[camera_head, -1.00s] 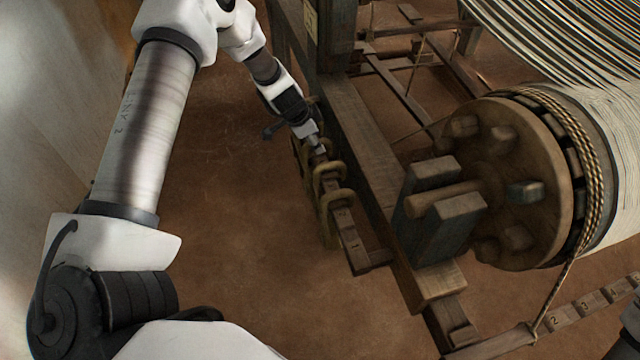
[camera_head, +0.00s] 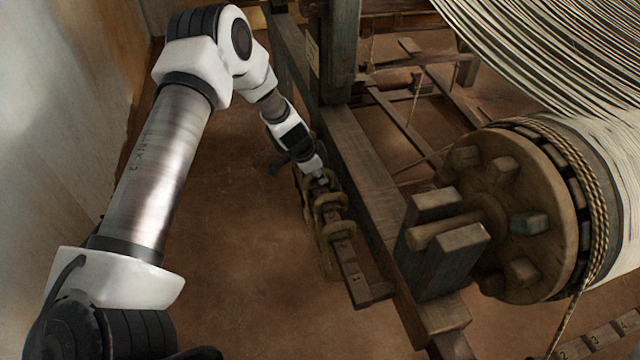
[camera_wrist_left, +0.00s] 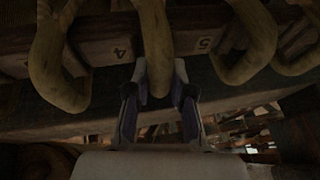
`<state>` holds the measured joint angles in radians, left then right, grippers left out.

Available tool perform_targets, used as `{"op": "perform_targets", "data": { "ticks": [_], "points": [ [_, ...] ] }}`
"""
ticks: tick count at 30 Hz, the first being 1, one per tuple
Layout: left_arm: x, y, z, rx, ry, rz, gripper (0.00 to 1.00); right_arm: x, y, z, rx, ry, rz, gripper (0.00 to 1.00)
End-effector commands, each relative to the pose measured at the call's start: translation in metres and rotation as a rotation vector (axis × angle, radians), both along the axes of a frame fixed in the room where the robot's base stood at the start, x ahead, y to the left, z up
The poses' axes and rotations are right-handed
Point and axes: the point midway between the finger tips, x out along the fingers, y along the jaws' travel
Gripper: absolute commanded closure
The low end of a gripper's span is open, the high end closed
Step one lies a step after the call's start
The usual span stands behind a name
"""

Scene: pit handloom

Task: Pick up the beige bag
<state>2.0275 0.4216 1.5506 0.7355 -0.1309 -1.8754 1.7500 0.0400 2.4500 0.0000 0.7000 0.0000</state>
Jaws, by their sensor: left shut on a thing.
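No clear beige bag shows. Several tan, thick loops (camera_head: 335,230) hang in a row on a narrow numbered wooden rail (camera_head: 352,275) beside the loom frame. My left gripper (camera_head: 319,180) reaches down to the far part of this row. In the left wrist view its two fingers (camera_wrist_left: 160,82) are shut on the lower end of one tan loop (camera_wrist_left: 155,35), which hangs between the numbers 4 and 5. The loop still hangs at the rail, and its top is out of that view. My right gripper is not in view.
A dark loom beam (camera_head: 365,190) runs close along the right of the rail. A large wooden warp roller (camera_head: 525,190) with pegs and rope stands further right. A pale wall (camera_head: 60,110) is at the left. Bare brown floor (camera_head: 235,260) lies between wall and rail.

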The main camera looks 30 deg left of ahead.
Motion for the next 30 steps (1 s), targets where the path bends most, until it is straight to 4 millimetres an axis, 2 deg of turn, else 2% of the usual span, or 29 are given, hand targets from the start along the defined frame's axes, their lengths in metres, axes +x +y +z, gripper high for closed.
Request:
{"op": "perform_targets", "data": {
  "ticks": [14,23,30],
  "points": [
    [0.001,0.0,0.037,0.001,-0.004,0.0,1.0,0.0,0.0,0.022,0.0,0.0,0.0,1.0],
    [-0.022,0.007,0.033,0.0,-0.003,0.003,1.0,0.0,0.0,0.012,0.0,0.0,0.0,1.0],
    [-0.057,0.016,0.035,-0.003,-0.002,0.002,1.0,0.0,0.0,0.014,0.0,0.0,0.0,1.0]
  ]
}}
